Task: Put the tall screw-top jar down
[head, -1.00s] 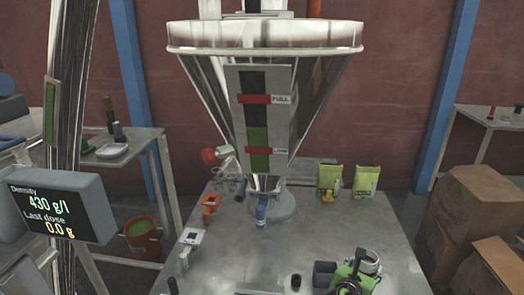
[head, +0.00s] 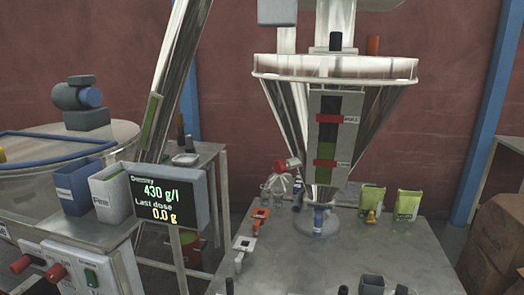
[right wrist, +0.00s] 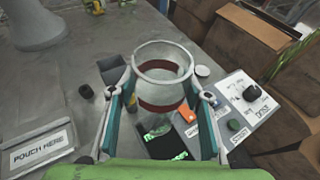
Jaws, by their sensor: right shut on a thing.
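The tall jar (right wrist: 164,78) is clear, with an open round mouth and a dark red band, in the right wrist view. My right gripper (right wrist: 162,90) is shut on it, with one teal-and-grey finger on each side. The jar is over or near a dark panel with green lit marks (right wrist: 162,148); I cannot tell whether its base touches anything. Neither the jar nor my right gripper is clearly visible in the head view. My left gripper is not in view.
A dark box (right wrist: 113,70) and black cap (right wrist: 86,91) stand left of the jar. A white control panel (right wrist: 245,105) is at right, a "POUCH HERE" plate (right wrist: 42,148) at left.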

